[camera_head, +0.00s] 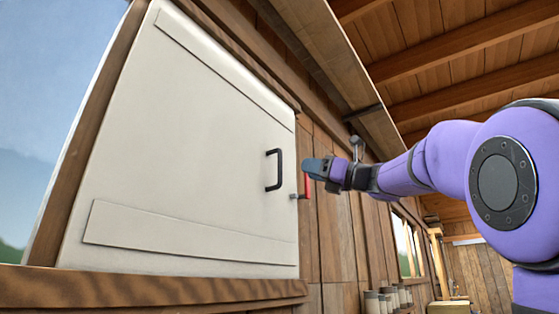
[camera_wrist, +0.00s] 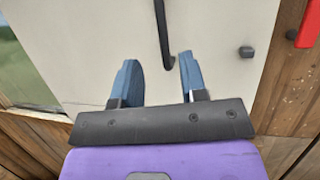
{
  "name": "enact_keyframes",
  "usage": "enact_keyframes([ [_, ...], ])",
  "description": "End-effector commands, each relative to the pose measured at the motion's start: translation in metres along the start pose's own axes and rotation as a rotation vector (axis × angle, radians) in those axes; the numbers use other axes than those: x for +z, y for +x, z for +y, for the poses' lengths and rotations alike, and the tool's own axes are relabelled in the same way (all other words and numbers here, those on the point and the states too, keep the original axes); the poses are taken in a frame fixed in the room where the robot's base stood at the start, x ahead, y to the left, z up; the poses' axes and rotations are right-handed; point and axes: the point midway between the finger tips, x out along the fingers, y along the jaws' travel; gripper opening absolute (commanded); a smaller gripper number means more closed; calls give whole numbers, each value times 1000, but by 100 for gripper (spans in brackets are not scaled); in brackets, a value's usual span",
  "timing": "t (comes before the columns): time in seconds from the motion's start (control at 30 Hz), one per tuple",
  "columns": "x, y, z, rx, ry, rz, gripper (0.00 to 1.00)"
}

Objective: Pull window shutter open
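The window shutter (camera_head: 190,150) is a large off-white panel that looks flush in its wooden frame. Its black handle (camera_head: 274,170) is an upright bar near the panel's right edge. My gripper (camera_head: 312,167), with blue fingers, is just right of the handle in the head view, with a small gap in the picture. In the wrist view my gripper (camera_wrist: 158,58) is open and empty. The lower end of the handle (camera_wrist: 163,35) appears between the fingertips there, nearer the right finger. I cannot tell how far in front of the panel the fingers are.
A red latch lever (camera_head: 307,186) sits on the wall right of the shutter, with a small dark knob (camera_wrist: 246,52) near the panel edge. A wooden sill (camera_head: 150,290) runs below. Several canisters (camera_head: 385,299) stand at the lower right. A shelf-like beam hangs overhead.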

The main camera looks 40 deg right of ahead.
Motion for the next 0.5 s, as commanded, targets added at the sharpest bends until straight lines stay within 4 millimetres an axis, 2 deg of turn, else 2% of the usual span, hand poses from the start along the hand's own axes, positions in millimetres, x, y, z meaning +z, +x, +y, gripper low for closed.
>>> enact_keyframes([
  [0.1,10,1,-4,-1,30,-31,39],
  [0.27,10,17,-4,1,33,-32,39],
  [0.5,11,59,-4,2,32,-31,39],
])
